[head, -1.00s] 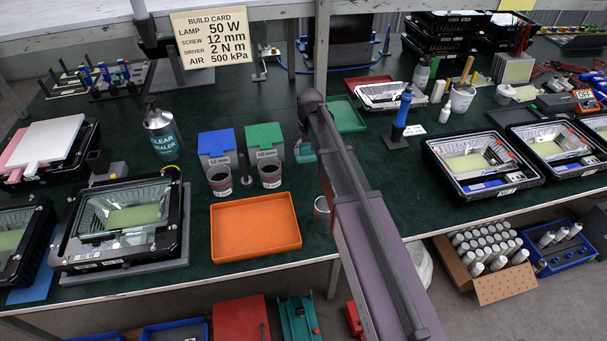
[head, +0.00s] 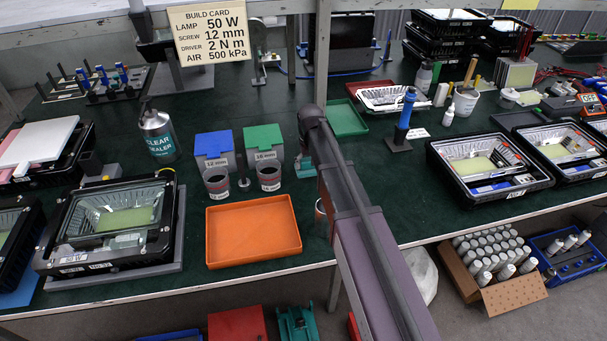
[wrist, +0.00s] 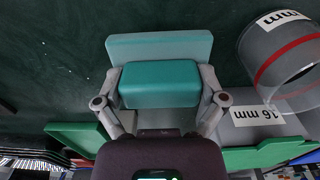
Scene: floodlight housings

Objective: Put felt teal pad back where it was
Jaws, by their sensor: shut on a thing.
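The teal pad (wrist: 160,84) has a darker teal block on a wider, paler teal plate. My gripper (wrist: 161,92) is shut on the block, one finger at each side, in the wrist view. In the head view the teal pad (head: 304,170) shows in part at my gripper (head: 303,158), just right of the green-lidded 16 mm bin; my arm hides the rest. Whether the plate touches the dark green bench top cannot be told.
The green-lidded bin (head: 264,142) and a grey cup (head: 269,177) stand close left of my gripper. An orange tray (head: 254,230) lies in front. A green tray (head: 346,117) lies behind. A blue-handled tool (head: 405,118) stands upright to the right.

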